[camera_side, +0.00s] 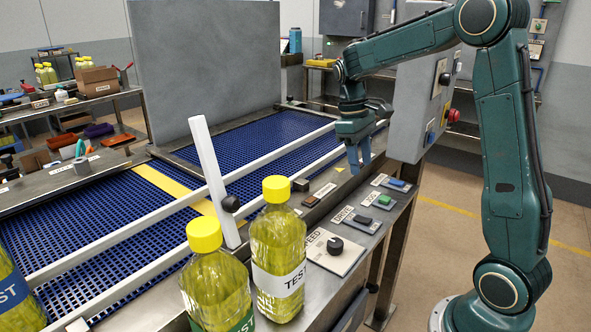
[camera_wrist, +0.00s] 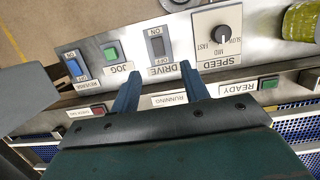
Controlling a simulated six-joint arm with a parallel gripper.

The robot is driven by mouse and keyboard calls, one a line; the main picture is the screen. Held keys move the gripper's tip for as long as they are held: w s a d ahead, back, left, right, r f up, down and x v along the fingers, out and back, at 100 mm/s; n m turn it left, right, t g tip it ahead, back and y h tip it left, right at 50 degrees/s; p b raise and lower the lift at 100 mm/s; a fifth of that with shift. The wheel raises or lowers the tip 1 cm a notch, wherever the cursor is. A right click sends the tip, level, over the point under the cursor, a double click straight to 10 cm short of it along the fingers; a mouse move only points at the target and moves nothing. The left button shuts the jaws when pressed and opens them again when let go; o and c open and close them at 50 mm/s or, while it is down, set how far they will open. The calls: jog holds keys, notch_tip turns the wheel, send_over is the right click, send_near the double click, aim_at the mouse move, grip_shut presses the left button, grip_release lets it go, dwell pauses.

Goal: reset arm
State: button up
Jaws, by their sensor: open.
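My gripper (camera_side: 359,158) hangs fingers-down over the front edge of the conveyor, near the control strip, in the side view. In the wrist view its two blue fingers (camera_wrist: 162,78) are apart with nothing between them. Beyond the tips are the grey DRIVE switch (camera_wrist: 157,45) and green JOG button (camera_wrist: 111,53). The lane divider, a white arm (camera_side: 212,172) with a black knob (camera_side: 231,203), stands tilted up at the near rail. The gripper is apart from it, to its right.
Two yellow-capped TEST bottles (camera_side: 277,255) (camera_side: 217,285) stand in front of the blue belt (camera_side: 100,215). The SPEED dial (camera_side: 334,245) is right of them. A grey panel (camera_side: 205,70) rises behind the belt. A grey control box (camera_side: 420,108) stands close right of the gripper.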

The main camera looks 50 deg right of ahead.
jog(key=s+a+r+t, duration=0.2)
jog(key=s+a+t, duration=0.2)
jog(key=s+a, duration=0.4)
jog(key=s+a+r+t, duration=0.3)
jog(key=s+a+t, duration=0.1)
jog(key=s+a, duration=0.4)
jog(key=shift+s+a+r, duration=0.2)
jog(key=shift+s+a, duration=0.15)
jog(key=shift+a, duration=0.05)
dwell(0.8)
